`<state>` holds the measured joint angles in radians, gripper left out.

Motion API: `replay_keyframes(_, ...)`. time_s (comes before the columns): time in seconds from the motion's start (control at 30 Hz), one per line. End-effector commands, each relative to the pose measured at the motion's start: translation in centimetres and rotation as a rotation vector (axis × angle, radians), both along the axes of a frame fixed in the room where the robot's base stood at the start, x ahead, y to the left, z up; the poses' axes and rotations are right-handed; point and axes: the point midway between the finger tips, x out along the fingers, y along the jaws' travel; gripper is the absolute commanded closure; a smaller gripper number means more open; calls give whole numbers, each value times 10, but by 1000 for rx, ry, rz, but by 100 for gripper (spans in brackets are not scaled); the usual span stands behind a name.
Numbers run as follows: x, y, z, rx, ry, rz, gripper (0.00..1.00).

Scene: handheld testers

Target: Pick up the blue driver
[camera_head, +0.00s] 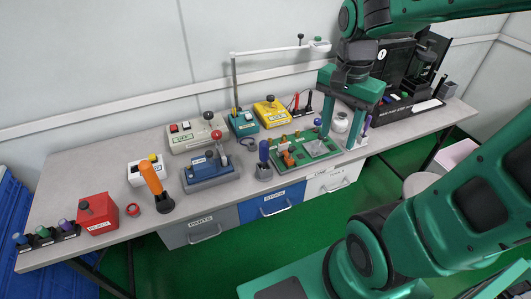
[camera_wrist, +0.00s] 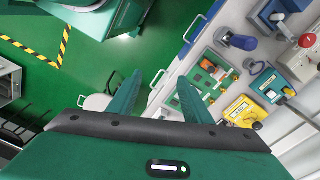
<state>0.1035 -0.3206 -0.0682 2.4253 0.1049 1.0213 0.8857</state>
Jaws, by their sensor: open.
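The blue driver (camera_head: 264,150) stands upright, handle up, in a small grey holder (camera_head: 264,172) near the front edge of the bench. It also shows from above in the wrist view (camera_wrist: 241,42), at the upper right. My gripper (camera_head: 338,142) is open and empty, fingers pointing down. In the head view it appears to the right of the driver, over or near the right end of the green circuit board (camera_head: 283,146). In the wrist view the gripper (camera_wrist: 158,84) has its fingers apart, with the driver beyond them to the upper right.
Left of the driver are a blue-grey tester (camera_head: 210,170), an orange-handled tool (camera_head: 152,180) and a red box (camera_head: 97,213). Behind stand a teal box (camera_head: 243,122), a yellow box (camera_head: 271,112) and a lamp (camera_head: 236,85). Drawers (camera_head: 270,203) hang under the front edge.

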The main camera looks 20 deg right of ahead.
Motion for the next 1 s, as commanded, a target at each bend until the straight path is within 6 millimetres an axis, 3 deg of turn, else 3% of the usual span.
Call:
replay_keyframes(0.3,81,67,-6,2,-19,-491,55)
replay_keyframes(0.5,113,110,-14,17,-22,-747,55)
replay_keyframes(0.77,128,134,-22,29,-18,-891,55)
replay_keyframes(1.0,128,134,-56,26,-15,-900,55)
